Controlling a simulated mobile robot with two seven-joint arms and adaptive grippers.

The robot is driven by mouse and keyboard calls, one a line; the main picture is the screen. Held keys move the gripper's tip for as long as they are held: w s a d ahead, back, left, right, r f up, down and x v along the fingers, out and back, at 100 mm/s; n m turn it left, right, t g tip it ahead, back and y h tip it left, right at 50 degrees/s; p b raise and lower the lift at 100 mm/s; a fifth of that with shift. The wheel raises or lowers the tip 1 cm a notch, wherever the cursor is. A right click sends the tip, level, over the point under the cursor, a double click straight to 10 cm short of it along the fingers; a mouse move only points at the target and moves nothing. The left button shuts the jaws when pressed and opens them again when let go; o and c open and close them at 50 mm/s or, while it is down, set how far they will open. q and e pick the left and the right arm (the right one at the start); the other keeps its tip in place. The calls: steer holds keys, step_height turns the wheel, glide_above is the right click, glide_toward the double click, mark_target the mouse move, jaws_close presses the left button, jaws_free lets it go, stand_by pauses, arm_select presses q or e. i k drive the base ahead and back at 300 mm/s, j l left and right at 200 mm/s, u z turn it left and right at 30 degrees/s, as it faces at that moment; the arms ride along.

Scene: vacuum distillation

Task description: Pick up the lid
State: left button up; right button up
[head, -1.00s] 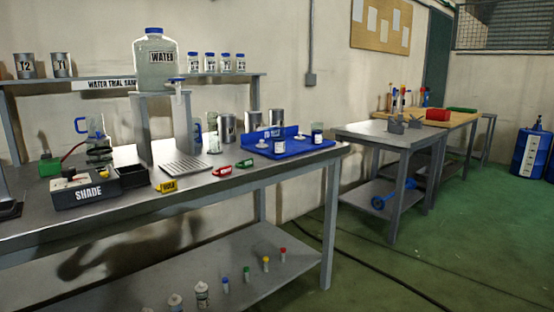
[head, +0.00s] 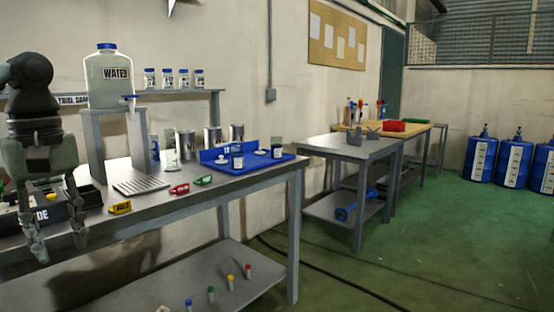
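A blue tray (head: 208,155) lies on the near bench. In it are two small jars, a left one (head: 237,160) and a right one (head: 277,151). Two small white round pieces that look like lids, a left one (head: 221,160) and a right one (head: 259,152), lie beside the jars. They are too small to be sure of. My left gripper (head: 59,243) hangs at the far left, fingers down and spread apart with nothing between them. It is in front of the bench's left part, well away from the tray. My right gripper is out of view.
A large water jug (head: 108,80) stands on a raised stand. A drip grate (head: 142,186) and yellow (head: 120,208), red (head: 179,189) and green (head: 203,181) tags lie between my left gripper and the tray. Metal cans (head: 186,145) stand behind. Green floor (head: 420,240) is open at right.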

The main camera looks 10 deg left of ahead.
mark_target(260, 152)
steer(key=i+z, duration=0.4)
steer(key=i, duration=0.5)
steer(key=i+l, duration=0.1)
steer(key=i, duration=3.45)
steer(key=i+u, duration=0.2)
steer(key=u, duration=0.25)
steer(key=i+u, duration=0.15)
steer(key=u, duration=0.3)
steer(key=i+l+u, duration=0.2)
steer(key=u, duration=0.95)
